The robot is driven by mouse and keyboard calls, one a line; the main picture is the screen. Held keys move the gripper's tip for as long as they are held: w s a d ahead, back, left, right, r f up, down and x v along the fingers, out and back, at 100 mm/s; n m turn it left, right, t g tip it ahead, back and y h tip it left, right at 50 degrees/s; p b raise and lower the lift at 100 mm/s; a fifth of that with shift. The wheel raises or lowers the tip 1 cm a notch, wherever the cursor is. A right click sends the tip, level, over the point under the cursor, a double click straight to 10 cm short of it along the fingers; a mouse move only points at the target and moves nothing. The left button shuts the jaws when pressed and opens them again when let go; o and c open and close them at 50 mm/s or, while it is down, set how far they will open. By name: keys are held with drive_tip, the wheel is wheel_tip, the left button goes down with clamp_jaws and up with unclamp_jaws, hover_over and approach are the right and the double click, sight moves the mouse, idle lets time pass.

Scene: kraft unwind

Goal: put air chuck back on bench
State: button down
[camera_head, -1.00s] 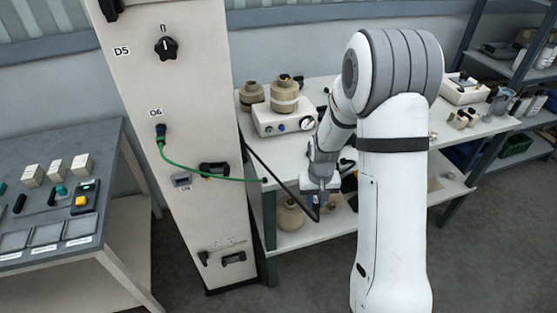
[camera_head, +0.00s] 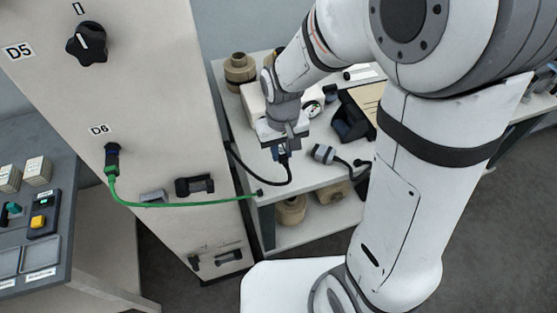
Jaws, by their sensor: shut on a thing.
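My gripper (camera_head: 283,146) points down over the front left part of the bench (camera_head: 305,174). It is shut on the air chuck (camera_head: 284,155), a small dark fitting with a black hose. My gripper's body covers most of the chuck. The hose loops below the jaws and runs left toward the tall panel. The chuck looks held above or near the bench top; I cannot tell whether it touches. A grey and black plug-like connector (camera_head: 325,153) with a black cable lies on the bench just to the right.
A tan roll fitting (camera_head: 238,68) and a black device (camera_head: 352,122) stand behind my gripper. The tall cream panel (camera_head: 150,120) rises at left, with a green cable (camera_head: 165,205) reaching the bench corner. Some bench top shows bare near the front edge.

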sight(282, 152)
wheel_tip(282, 152, down, 4)
drive_tip(key=shift+w+r, duration=0.1)
drive_tip(key=shift+r, duration=0.05)
drive_tip(key=shift+f, duration=2)
drive_tip(key=shift+f, duration=0.1)
drive_tip(key=c, duration=1.3)
unclamp_jaws()
drive_tip(key=shift+o, duration=0.2)
